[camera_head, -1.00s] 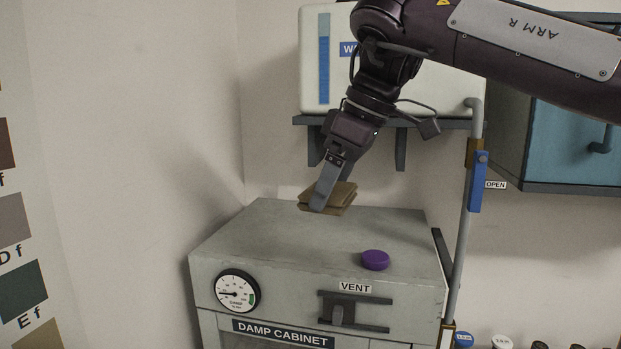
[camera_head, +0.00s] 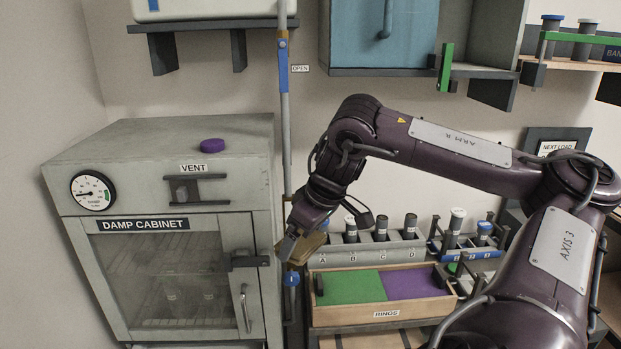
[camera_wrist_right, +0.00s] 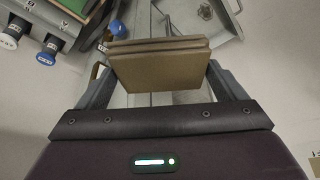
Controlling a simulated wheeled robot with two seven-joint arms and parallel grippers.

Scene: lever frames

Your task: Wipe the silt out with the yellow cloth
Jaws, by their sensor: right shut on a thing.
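My right gripper (camera_head: 291,247) is shut on a folded, tan-brown cloth (camera_head: 309,246), perhaps the yellow cloth dulled in colour. In the right wrist view the cloth (camera_wrist_right: 160,68) lies flat in layers between the two fingers of my right gripper (camera_wrist_right: 160,85). The gripper hangs in front of the right edge of the damp cabinet (camera_head: 160,140), left of the lettered rack. I make out no silt in either view. My left gripper is not in view.
A purple disc (camera_head: 212,146) lies on the cabinet's top. The cabinet's glass door (camera_head: 165,270) is shut. A vertical pipe with a blue lever (camera_head: 283,70) stands beside it. The rack with several capped jars (camera_head: 350,230) and a green-and-purple ring tray (camera_head: 383,314) are close right of the gripper.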

